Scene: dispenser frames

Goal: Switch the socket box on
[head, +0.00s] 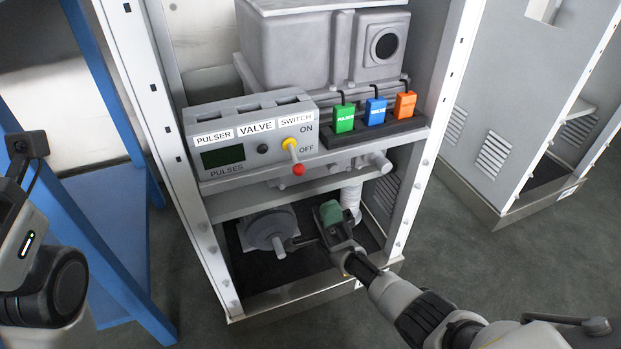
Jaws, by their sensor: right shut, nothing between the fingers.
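The grey socket box (230,165) sits on the rack's middle shelf, with PULSER, VALVE and SWITCH labels on its front. Its switch lever (293,155) has a yellow base and a red knob (298,169). The lever points down, toward OFF. My right gripper (329,232) is shut and empty, low in the rack, below and right of the lever and apart from it. A dull green block shows at its tip; I cannot tell whether it is part of the gripper. My left arm shows at the left edge; its dark end (24,146) does not show its fingers clearly.
Green (344,118), blue (376,112) and orange (405,105) plugs stand in a dark holder right of the box. A grey motor (270,229) lies below. White rack posts (160,130) flank the opening. A blue frame (110,120) stands left.

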